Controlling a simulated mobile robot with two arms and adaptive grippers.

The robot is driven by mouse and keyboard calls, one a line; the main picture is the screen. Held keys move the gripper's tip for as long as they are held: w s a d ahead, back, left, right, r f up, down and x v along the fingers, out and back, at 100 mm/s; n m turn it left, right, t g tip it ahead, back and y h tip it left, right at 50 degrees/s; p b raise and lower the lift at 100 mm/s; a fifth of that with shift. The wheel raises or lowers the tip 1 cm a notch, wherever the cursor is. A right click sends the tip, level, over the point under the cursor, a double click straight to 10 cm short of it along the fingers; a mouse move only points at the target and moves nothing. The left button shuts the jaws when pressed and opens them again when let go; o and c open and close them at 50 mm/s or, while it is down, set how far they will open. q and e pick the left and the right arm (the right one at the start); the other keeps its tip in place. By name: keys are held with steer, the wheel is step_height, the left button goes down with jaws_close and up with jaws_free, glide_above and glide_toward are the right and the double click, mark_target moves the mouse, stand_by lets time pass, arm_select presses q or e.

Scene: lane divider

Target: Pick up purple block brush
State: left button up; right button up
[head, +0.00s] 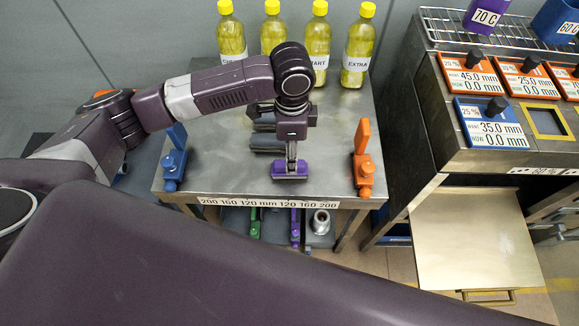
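The purple block brush (290,170) is near the front middle of the metal table (225,180), its purple block long from left to right with a dark lower edge. My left gripper (291,156) points down directly over it, its narrow fingers at the top of the block. The fingers look close together, but I cannot tell whether they grip the brush or only stand over it. The gripper hides part of the brush's top. My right gripper is not in view.
Several yellow bottles (316,42) stand along the table's back. Dark grey blocks (266,143) lie just behind the brush. A blue upright piece (173,160) and an orange one (363,162) stand at the sides. A machine with dials (470,75) is right.

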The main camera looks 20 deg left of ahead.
arm_select(q)
steer(key=f, duration=0.3)
steer(key=f+p, duration=0.1)
steer(key=shift+s+a+f, duration=0.1)
steer(key=shift+a+f, duration=0.15)
steer(key=shift+f, duration=0.45)
steer(key=shift+c, duration=0.2)
steer(key=c, duration=1.2)
steer(key=shift+r, duration=0.1)
